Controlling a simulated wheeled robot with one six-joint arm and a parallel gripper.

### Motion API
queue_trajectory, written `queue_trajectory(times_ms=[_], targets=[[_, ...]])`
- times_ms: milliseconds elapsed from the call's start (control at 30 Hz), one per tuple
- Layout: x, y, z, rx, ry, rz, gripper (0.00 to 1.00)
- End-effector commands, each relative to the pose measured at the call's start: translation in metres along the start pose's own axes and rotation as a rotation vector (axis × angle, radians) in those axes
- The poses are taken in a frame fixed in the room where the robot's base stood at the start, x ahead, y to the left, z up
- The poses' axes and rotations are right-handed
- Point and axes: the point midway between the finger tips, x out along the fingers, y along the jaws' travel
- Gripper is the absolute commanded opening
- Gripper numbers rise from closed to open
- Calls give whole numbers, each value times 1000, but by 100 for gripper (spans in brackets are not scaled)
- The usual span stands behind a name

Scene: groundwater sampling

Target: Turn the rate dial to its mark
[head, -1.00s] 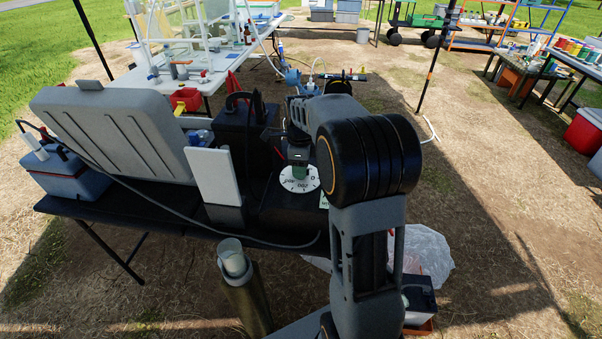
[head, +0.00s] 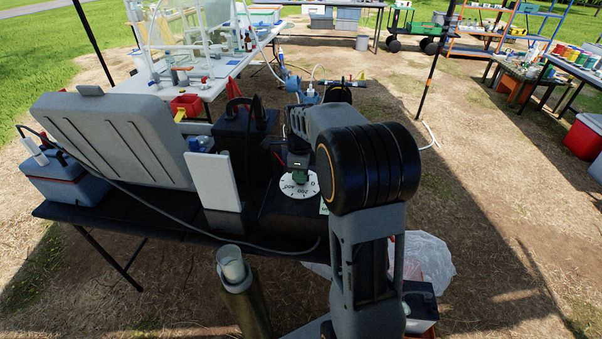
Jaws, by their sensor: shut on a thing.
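The rate dial is a white round disc (head: 300,191) with dark numbers and ticks, lying on top of a black box (head: 275,215) on the black table. My gripper (head: 297,172) points down over the dial's centre and is shut on its green knob. My arm comes from the right and hides the dial's right side. I cannot make out the mark on the dial at this size.
A white upright panel (head: 215,182) and an open grey case lid (head: 110,135) stand left of the dial. A black battery-like box (head: 243,130) is behind. A grey cable runs along the table's front. A metal well pipe (head: 245,290) stands in front.

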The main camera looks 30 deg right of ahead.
Motion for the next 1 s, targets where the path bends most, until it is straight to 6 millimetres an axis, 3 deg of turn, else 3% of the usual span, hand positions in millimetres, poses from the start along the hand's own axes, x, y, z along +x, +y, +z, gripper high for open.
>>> queue_trajectory(times_ms=[500, 1000], targets=[[-1, 0, 0, 710, 0, 0, 0], [-1, 0, 0, 833, 0, 0, 0]])
